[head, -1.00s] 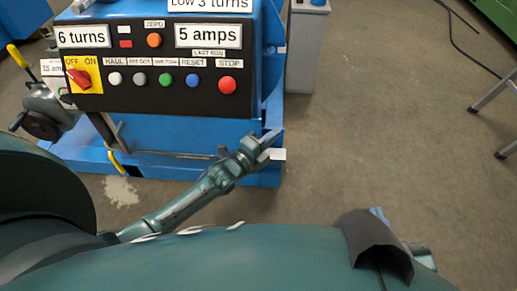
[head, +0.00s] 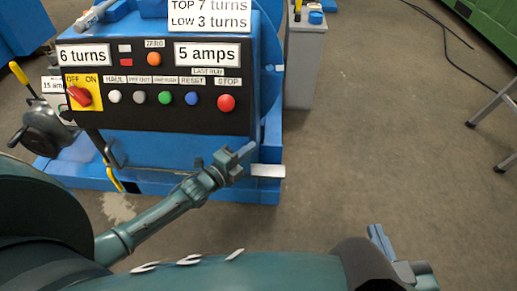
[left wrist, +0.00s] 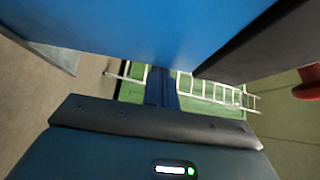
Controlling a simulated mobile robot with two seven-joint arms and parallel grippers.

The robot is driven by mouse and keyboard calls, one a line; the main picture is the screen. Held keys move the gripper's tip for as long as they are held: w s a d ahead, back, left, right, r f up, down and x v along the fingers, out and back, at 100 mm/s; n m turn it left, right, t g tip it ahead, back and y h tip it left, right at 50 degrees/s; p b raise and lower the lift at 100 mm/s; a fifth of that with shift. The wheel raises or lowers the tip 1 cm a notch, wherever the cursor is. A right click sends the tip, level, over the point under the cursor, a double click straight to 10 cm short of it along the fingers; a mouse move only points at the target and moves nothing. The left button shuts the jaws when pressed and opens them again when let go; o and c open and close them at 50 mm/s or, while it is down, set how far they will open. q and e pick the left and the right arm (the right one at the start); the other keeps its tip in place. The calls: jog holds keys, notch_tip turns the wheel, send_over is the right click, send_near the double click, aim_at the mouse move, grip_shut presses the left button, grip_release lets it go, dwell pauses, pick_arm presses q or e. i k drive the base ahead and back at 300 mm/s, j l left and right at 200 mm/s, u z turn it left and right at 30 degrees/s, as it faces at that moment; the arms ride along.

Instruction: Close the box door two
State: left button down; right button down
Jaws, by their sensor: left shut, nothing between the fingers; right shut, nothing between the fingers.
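No door that I can identify as box door two shows in these views. The blue machine (head: 160,160) with a black control panel (head: 130,118) stands ahead of me in the head view. My left gripper (head: 245,157) is shut and empty in front of the blue lower body, below the red stop button (head: 226,103). Its dark blue fingers (left wrist: 160,88) show in the left wrist view, with a large blue surface (left wrist: 130,25) close above them. My right gripper (head: 379,239) shows at the lower right, shut and empty, partly hidden by my own body.
A white tab (head: 268,171) sticks out beside the left gripper. A red rotary switch (head: 79,96) and a hand crank (head: 42,128) are at the machine's left. A grey box (head: 305,70) stands behind right.

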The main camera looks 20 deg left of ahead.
aim_at(157, 150)
jog(key=l, duration=0.15)
jog(key=j+u, duration=0.1)
jog(key=u, duration=0.65)
jog(key=j+u, duration=0.1)
jog(key=u, duration=0.3)
jog(key=i, duration=0.05)
